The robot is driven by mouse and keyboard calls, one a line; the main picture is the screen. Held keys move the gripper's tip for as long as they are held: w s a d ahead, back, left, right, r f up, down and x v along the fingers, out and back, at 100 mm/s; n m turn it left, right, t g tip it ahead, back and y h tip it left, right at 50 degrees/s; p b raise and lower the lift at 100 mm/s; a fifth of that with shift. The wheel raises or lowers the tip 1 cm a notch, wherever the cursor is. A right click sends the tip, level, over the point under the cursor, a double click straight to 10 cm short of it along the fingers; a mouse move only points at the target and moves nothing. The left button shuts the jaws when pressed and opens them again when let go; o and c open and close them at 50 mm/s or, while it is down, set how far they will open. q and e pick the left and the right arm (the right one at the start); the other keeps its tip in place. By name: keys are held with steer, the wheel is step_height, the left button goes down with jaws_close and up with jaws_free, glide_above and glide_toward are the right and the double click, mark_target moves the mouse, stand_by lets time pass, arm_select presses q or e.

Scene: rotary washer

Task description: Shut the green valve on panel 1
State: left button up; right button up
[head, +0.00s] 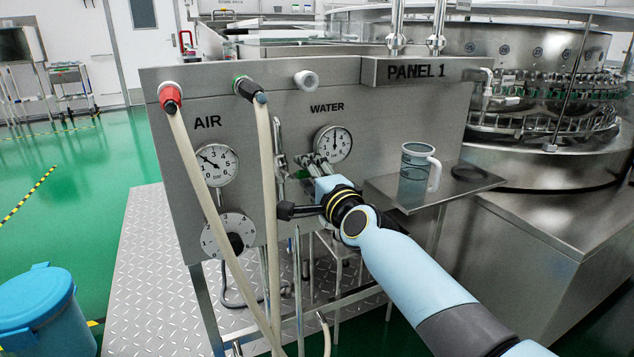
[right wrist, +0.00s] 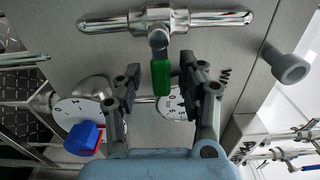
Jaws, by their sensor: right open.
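The steel panel (head: 230,95) marked PANEL 1 fills the middle of the head view. In the right wrist view the green valve handle (right wrist: 161,78) hangs from a metal pipe fitting (right wrist: 160,20) at the top. My right gripper (right wrist: 163,88) is open, with one dark finger on each side of the green handle and a visible gap on both sides. In the head view the right gripper (head: 314,166) is at the panel's face, left of and below the WATER gauge (head: 333,143). My left gripper is not in view.
Two pale hoses (head: 197,190) hang down the panel's left part, past the AIR gauge (head: 215,164). A mug (head: 417,163) stands on a small steel shelf (head: 455,183) right of my right arm. A blue bin (head: 38,305) stands at lower left. Green floor lies open at left.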

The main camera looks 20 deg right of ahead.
steer(key=s, duration=1.1)
steer(key=shift+s+d, duration=0.2)
steer(key=shift+s, duration=0.2)
steer(key=shift+f, duration=0.1)
steer(key=s+d+f+n+g, duration=0.1)
steer(key=s+f+n+g, duration=0.15)
steer(key=s+f, duration=0.6)
steer(key=s+d+f+n+g, duration=0.1)
steer(key=s+f+g, duration=0.2)
steer(key=f, duration=1)
steer(key=s+d+f+n+g, duration=0.1)
steer(key=s+f+n+g, duration=0.15)
steer(key=s+f, duration=0.6)
steer(key=s+d+f+n+g, duration=0.1)
steer(key=s+f+n+g, duration=0.2)
steer(key=s+f, duration=0.3)
steer(key=s+d+f+n+g+h, duration=0.1)
steer(key=s+f+n+g, duration=0.2)
steer(key=s, duration=1.4)
steer(key=s+d+f+n+g, duration=0.2)
steer(key=s+f+n, duration=0.4)
steer(key=s+f, duration=0.4)
steer(key=shift+s+f+g+h, duration=0.3)
steer(key=shift+s+f+g, duration=0.1)
steer(key=shift+s+g, duration=0.35)
